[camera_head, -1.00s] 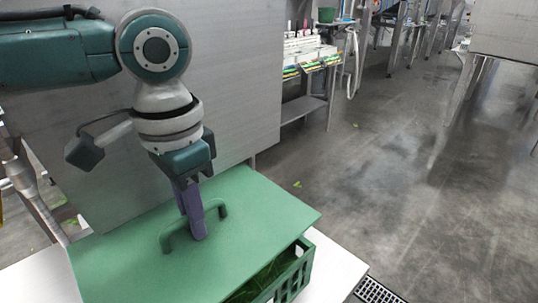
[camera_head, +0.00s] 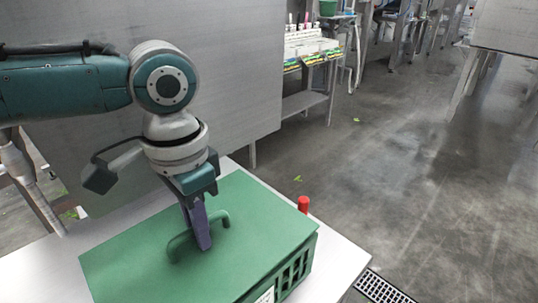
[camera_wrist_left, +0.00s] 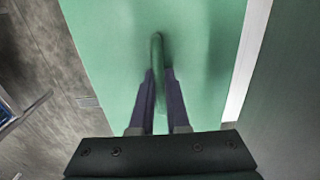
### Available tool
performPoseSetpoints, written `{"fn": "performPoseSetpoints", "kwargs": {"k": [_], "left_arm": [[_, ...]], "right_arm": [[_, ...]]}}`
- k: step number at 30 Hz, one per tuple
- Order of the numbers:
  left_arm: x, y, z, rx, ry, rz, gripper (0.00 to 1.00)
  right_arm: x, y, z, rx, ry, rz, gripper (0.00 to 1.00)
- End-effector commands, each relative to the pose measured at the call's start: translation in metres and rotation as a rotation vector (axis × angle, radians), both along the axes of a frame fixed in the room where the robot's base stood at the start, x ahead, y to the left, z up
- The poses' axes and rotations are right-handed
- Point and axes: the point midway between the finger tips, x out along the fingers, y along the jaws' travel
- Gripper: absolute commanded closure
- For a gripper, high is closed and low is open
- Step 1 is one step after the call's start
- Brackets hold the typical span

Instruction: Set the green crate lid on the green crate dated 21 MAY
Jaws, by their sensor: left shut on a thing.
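The green crate lid (camera_head: 140,262) lies flat over the green crate (camera_head: 294,272) in the head view, and its near edges look close to lined up with the crate's walls. Part of a white label shows on the crate's side; its date cannot be read. My left gripper (camera_head: 203,243) is shut on the lid's arched handle (camera_head: 224,219). The left wrist view shows its two purple fingers (camera_wrist_left: 159,95) either side of the handle, with the lid (camera_wrist_left: 205,50) filling the middle. The lid hides the crate's inside. My right gripper is not in view.
The crate stands on a white table top (camera_head: 338,258). A red cylinder (camera_head: 303,204) stands just behind the crate's right corner. A grey metal panel (camera_head: 240,80) rises behind. A floor drain (camera_head: 382,287) and open floor lie to the right.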

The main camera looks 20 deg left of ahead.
Motion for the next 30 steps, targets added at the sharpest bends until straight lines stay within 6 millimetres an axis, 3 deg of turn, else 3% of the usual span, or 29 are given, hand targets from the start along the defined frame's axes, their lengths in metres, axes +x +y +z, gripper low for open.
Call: {"fn": "performPoseSetpoints", "kwargs": {"k": [30], "left_arm": [[0.0003, 0.0, 0.0006, 0.0, -0.001, 0.0, 1.0]], "right_arm": [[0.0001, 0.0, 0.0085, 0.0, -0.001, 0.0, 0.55]]}}
